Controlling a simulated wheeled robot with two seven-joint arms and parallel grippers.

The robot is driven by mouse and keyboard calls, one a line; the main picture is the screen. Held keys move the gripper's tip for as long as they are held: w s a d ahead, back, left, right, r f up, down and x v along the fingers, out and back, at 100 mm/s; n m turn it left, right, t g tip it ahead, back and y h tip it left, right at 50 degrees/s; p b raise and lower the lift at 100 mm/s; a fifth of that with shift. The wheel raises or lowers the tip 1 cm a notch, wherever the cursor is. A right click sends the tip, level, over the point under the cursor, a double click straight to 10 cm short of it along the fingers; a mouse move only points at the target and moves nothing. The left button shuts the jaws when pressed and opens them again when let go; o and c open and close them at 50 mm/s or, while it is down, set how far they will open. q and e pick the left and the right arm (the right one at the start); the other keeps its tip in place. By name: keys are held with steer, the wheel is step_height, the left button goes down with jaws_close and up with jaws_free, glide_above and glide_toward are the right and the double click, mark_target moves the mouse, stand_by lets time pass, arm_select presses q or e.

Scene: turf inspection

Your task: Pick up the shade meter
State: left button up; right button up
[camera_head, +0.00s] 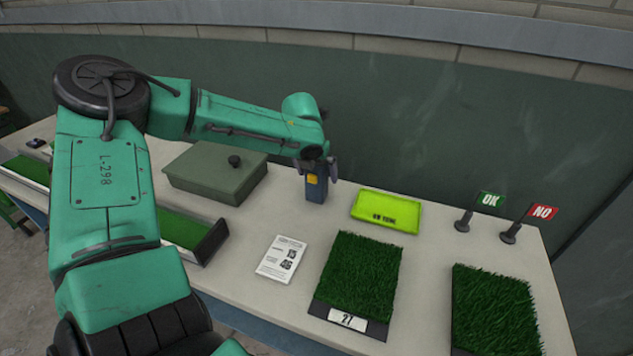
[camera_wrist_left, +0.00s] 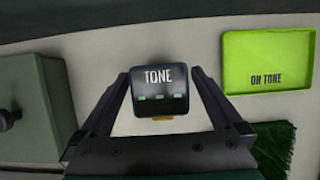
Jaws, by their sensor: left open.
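The shade meter (camera_head: 316,188) is a small upright dark blue block with a yellow patch, standing on the table between the green box and the lime tray. In the left wrist view its dark top face (camera_wrist_left: 160,88) reads "TONE" above a row of small green marks. My left gripper (camera_head: 317,168) is open, pointing down over the meter. In the left wrist view its two fingers (camera_wrist_left: 160,76) stand on either side of the meter's top, with narrow gaps. My right gripper is not in view.
A lidded green box (camera_head: 215,172) stands left of the meter; a lime "ON TONE" tray (camera_head: 387,211) lies to its right. In front are a printed card (camera_head: 282,259) and turf samples (camera_head: 360,275). OK (camera_head: 490,201) and NO (camera_head: 543,212) flags stand at the right.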

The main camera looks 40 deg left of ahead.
arm_select(q)
steer(key=x, duration=0.3)
steer(key=shift+r, duration=0.2)
steer(key=c, duration=1.4)
jaws_close()
steer(key=shift+r, duration=0.1)
